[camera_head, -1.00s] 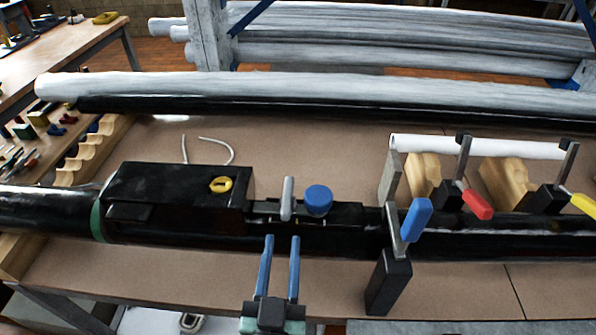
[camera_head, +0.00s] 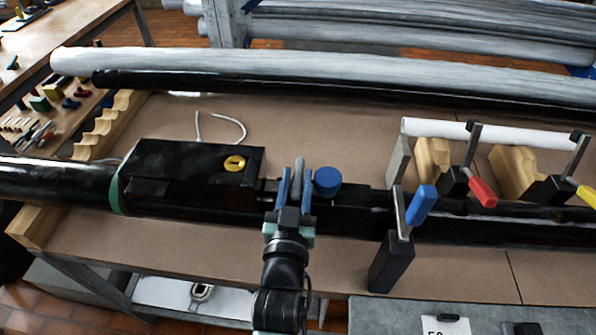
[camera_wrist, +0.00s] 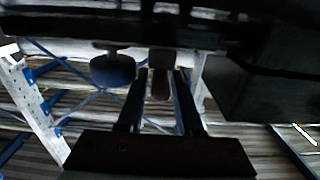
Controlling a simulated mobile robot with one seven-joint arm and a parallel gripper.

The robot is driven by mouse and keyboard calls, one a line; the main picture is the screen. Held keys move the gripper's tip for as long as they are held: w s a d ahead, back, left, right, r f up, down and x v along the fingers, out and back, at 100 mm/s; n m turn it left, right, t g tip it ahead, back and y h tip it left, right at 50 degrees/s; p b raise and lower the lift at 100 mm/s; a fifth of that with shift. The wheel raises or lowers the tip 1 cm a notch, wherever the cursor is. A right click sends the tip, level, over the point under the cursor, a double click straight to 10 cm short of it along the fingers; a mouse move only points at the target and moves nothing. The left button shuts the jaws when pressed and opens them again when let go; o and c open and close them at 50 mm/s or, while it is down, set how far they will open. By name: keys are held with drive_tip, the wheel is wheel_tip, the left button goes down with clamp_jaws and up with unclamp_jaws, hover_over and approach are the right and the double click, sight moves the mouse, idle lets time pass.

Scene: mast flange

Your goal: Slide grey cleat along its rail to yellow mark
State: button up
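The grey cleat (camera_head: 299,172) stands upright on the black mast's rail, just left of a round blue knob (camera_head: 327,181). My gripper (camera_head: 296,177) has its two blue fingers at either side of the cleat. In the wrist view, the cleat (camera_wrist: 161,84) sits between the fingers of my gripper (camera_wrist: 161,92), with small gaps showing, so the fingers look open and not pressed on it. The blue knob (camera_wrist: 112,70) is left of the fingers there. I cannot make out a yellow mark on the rail; a yellow round piece (camera_head: 234,163) sits on the black box.
The black box (camera_head: 190,165) stands close on the left along the mast. A blue-handled clamp (camera_head: 400,235) rises on the right, with a red-handled clamp (camera_head: 480,185) beyond it. A white tube (camera_head: 485,130) lies behind.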

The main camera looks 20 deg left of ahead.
drive_tip(key=shift+x, duration=0.85)
clamp_jaws()
idle(0.9)
